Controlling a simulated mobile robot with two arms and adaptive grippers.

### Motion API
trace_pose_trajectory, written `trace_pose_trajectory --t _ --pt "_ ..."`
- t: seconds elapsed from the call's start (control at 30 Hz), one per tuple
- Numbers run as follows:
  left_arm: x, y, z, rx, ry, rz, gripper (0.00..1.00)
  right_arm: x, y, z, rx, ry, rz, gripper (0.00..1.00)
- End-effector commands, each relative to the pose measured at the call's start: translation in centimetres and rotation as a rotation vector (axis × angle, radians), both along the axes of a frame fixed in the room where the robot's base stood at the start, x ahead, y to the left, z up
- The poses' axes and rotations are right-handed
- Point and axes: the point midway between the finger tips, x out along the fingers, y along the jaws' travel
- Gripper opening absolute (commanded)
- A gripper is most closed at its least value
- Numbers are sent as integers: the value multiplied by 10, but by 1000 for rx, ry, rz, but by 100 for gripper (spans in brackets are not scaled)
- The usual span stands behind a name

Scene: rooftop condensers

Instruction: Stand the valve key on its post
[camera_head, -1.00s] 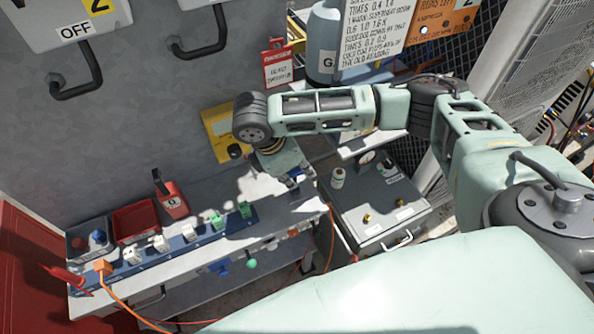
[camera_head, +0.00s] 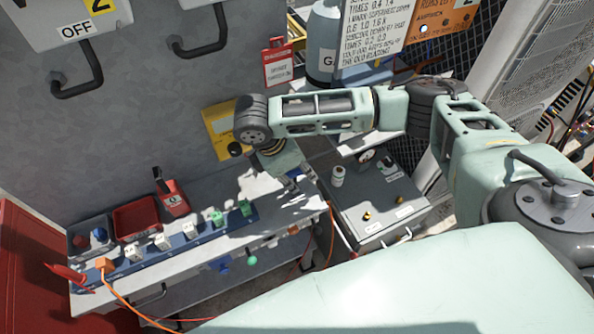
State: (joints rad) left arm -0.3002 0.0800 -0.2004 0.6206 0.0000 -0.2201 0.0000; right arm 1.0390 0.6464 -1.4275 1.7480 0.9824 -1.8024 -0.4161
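My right arm comes in from the right, and its gripper (camera_head: 291,180) points down over the right end of the grey bench (camera_head: 225,190). Its fingers are small and partly hidden by the gripper body, so I cannot tell whether they are open or hold anything. I cannot make out the valve key or its post with certainty. A grey case (camera_head: 380,215) stands just right of the gripper, with brass fittings (camera_head: 367,215), a round gauge and a small white bottle (camera_head: 338,175) on top. My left gripper is not in view.
A blue strip (camera_head: 178,244) with white and green blocks runs along the bench front. A red bin (camera_head: 135,220), a grey bin (camera_head: 92,236) and a red box (camera_head: 172,197) stand behind it. An orange cable (camera_head: 125,302) hangs in front. A grey cabinet wall rises behind.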

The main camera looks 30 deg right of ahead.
Motion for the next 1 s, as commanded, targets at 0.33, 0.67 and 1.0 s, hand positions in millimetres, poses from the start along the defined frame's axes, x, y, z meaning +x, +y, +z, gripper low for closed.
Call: trace_pose_trajectory --t 0.33,0.67,1.0 --pt "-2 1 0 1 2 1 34 0 0 1 0 0 0 35" --pt "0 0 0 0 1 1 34 3 20 50 3 -4 2 35" --pt "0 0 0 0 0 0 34 5 39 105 0 -4 1 35"
